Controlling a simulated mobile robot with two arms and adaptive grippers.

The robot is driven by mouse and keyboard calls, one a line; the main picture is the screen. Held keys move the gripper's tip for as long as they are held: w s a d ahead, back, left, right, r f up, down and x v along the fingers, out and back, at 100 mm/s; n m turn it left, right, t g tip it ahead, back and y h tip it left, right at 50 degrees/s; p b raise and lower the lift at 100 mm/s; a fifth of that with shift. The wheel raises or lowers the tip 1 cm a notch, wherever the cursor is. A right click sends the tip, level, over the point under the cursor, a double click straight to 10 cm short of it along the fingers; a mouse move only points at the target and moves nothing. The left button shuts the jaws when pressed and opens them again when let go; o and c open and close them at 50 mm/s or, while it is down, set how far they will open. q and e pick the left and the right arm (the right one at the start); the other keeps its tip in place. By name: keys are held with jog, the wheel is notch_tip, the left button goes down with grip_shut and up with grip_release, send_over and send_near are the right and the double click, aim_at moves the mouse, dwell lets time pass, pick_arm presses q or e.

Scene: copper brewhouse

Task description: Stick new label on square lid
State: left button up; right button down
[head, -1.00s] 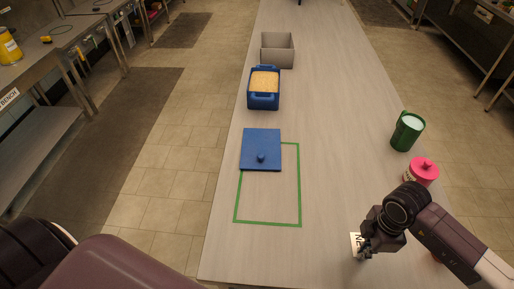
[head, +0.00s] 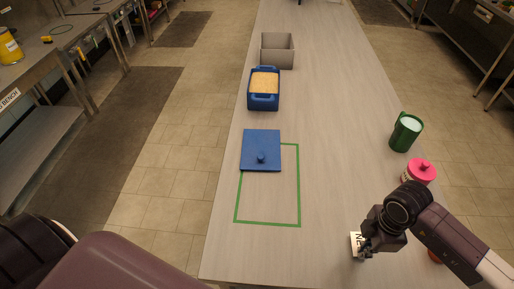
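The square lid (head: 261,146) is blue with a small round knob. It lies flat on the table, over the top left part of a green outlined rectangle (head: 300,190). A white label (head: 356,243) with dark lettering shows at the fingers of my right gripper (head: 365,247), near the front right of the table. The gripper appears shut on the label, and the gripper partly hides it. My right gripper is well to the right of and nearer than the lid. My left gripper is not in view; only part of my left arm shows at the lower left.
A blue container (head: 263,99) with yellowish contents stands behind the lid, and a grey open bin (head: 277,62) behind that. A green cup (head: 405,134) and a pink-lidded jar (head: 420,172) stand at the right edge. The table (head: 330,150) is clear between.

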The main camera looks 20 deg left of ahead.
jog(key=shift+s+d+r+p, duration=0.1)
jog(key=shift+s+r+p, duration=0.1)
jog(key=shift+r+p, duration=0.55)
jog(key=shift+r, duration=0.2)
dwell(0.3)
jog(key=shift+r+p, duration=1.7)
jog(key=shift+r, duration=0.7)
